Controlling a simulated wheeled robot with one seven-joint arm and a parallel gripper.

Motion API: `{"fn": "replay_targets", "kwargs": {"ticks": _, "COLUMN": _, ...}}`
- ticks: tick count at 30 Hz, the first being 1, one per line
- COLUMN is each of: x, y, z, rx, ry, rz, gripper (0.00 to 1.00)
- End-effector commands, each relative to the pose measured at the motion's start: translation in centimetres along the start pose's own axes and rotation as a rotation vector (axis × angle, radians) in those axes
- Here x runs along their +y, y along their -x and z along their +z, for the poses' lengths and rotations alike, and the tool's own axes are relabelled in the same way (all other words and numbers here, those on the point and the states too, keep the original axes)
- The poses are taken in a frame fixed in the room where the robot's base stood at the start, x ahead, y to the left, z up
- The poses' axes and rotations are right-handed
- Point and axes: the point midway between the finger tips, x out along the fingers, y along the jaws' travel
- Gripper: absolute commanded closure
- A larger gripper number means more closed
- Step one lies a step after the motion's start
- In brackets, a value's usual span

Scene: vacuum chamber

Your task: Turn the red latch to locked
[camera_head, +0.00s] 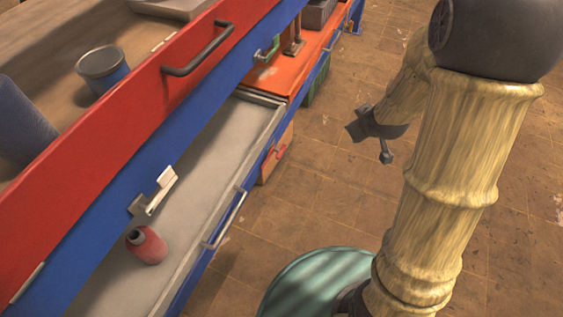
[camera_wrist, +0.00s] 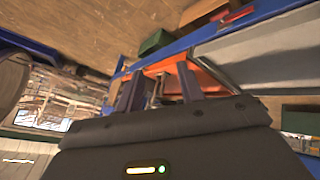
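A small red latch-like fitting (camera_head: 280,151) shows in the head view on the front of a low orange-brown cabinet, below and beyond the open drawer. It is too small to tell whether it is locked. A red piece (camera_wrist: 238,15) at the top of the wrist view may be the same fitting; I cannot be sure. My gripper (camera_head: 369,142) hangs over the floor to the right of the cabinet, apart from it. In the wrist view my gripper (camera_wrist: 160,82) has its two dark fingers spread, with nothing held between them.
An open grey drawer (camera_head: 207,160) juts out below the red and blue bench (camera_head: 130,103), with a red bottle-like object (camera_head: 147,246) inside. A blue cup (camera_head: 103,70) stands on the bench top. Orange shelving (camera_head: 272,76) lies beyond. Brown tiled floor (camera_head: 330,195) is clear around my gripper.

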Motion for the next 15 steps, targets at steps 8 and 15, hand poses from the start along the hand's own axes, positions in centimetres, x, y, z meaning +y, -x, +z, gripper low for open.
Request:
{"fn": "replay_targets", "kwargs": {"ticks": 8, "x": -1.7, "y": -11.4, "z": 1.2, "rx": 0.199, "ry": 0.293, "rz": 0.072, "gripper": 0.62}}
{"fn": "replay_targets", "kwargs": {"ticks": 15, "x": -4.0, "y": -19.2, "z": 1.9, "rx": 0.379, "ry": 0.543, "rz": 0.136, "gripper": 0.62}}
